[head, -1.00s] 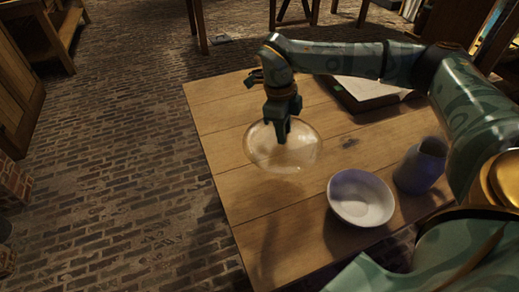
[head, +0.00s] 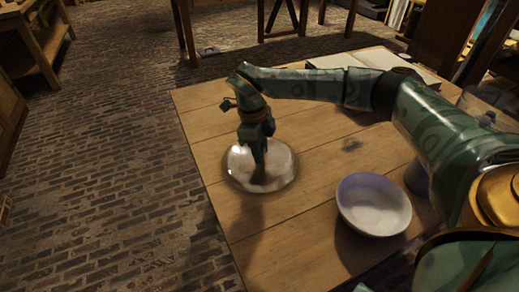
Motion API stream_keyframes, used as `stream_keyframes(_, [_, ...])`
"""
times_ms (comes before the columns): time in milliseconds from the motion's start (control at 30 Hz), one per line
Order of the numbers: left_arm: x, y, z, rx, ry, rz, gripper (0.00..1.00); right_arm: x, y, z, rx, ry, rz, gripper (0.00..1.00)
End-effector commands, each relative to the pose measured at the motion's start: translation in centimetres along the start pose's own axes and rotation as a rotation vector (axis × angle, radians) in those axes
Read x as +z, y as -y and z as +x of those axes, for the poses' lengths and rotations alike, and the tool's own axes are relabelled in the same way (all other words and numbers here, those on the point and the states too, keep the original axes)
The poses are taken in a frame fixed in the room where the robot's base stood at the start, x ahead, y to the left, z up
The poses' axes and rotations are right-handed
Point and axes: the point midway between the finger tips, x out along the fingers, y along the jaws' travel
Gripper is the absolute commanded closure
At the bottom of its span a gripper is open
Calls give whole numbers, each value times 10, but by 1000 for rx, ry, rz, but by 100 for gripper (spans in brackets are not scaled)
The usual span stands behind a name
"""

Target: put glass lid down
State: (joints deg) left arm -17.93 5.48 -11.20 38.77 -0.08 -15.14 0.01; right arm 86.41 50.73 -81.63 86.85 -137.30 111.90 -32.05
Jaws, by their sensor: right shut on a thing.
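The glass lid (head: 281,174) is a clear, round, shallow disc over the left part of the wooden table (head: 255,230). My right gripper (head: 259,178) points down onto the middle of the lid and is shut on it, at its centre. The fingers cover the part of the lid that they hold. The lid looks low, close to the table top; I cannot tell whether it touches the wood. My left gripper does not show.
A white bowl (head: 373,207) stands to the right of the lid, with a bluish jar (head: 416,178) partly hidden behind my right arm. An open book (head: 375,60) lies at the table's back. The table's left edge is near the lid. Bare wood lies in front of it.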

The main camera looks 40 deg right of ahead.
Motion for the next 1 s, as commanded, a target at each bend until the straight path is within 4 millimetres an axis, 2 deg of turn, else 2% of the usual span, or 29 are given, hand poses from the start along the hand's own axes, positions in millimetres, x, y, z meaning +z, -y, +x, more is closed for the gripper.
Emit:
stream_keyframes(33, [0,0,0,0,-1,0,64,0,0,1,0,0,0,100])
stream_keyframes(67, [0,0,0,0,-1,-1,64,0,0,2,0,-1,0,69])
stream_keyframes(133, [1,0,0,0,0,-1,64,0,0,2,0,-1,0,50])
stream_keyframes(467, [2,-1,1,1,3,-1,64,0,0,-1,0,0,0,50])
stream_keyframes(567, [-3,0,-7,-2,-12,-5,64,-1,0,-17,-2,3,0,50])
stream_keyframes(667, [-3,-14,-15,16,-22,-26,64,-1,0,-42,-4,7,0,50])
stream_keyframes(800, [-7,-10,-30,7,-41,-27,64,-1,0,-77,-5,7,0,50])
stream_keyframes(1000, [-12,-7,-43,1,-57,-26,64,-1,0,-112,-2,4,0,50])
